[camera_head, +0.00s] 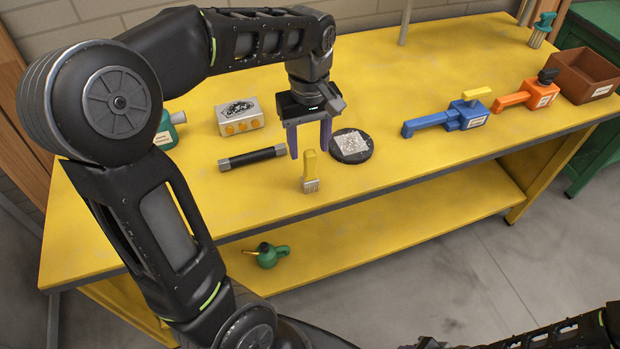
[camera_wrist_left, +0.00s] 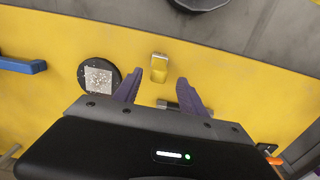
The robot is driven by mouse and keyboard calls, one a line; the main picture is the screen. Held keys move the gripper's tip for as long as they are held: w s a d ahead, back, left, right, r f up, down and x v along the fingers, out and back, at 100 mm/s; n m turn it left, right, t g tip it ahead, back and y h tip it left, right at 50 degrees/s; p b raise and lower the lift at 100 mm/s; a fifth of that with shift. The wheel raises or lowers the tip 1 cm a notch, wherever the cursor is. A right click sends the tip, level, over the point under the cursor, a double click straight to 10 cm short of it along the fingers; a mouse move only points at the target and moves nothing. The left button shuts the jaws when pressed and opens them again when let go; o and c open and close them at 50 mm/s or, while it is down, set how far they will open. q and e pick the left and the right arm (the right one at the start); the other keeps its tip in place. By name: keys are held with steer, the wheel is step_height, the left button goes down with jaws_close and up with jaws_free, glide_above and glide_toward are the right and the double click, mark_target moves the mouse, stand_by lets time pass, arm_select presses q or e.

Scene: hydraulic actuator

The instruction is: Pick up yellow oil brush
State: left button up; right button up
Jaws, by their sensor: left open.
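The yellow oil brush (camera_head: 310,168) is near the front edge of the yellow workbench (camera_head: 400,95), its yellow handle up toward my left gripper and its pale bristle end toward the front edge. My left gripper (camera_head: 309,151) is open and empty, its purple fingers pointing down just behind and above the handle. In the left wrist view the brush (camera_wrist_left: 159,67) shows just beyond the gap between the open fingertips (camera_wrist_left: 157,81). I see no contact with it. My right gripper cannot be made out; only dark parts of my right arm show at the lower right.
A black disc with a light patch (camera_head: 352,146) lies right of the brush, and a black rod (camera_head: 253,157) to its left. A grey box (camera_head: 239,117) stands behind. Blue (camera_head: 446,117) and orange (camera_head: 528,93) tools and a brown bin (camera_head: 585,76) are farther right.

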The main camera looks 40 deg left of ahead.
mark_target(310, 152)
arm_select(q)
step_height(310, 152, down, 4)
steer(key=shift+w+f+p, duration=0.1)
steer(key=shift+f+p, duration=0.05)
steer(key=shift+p, duration=0.2)
stand_by(0.4)
jaws_close()
stand_by(0.3)
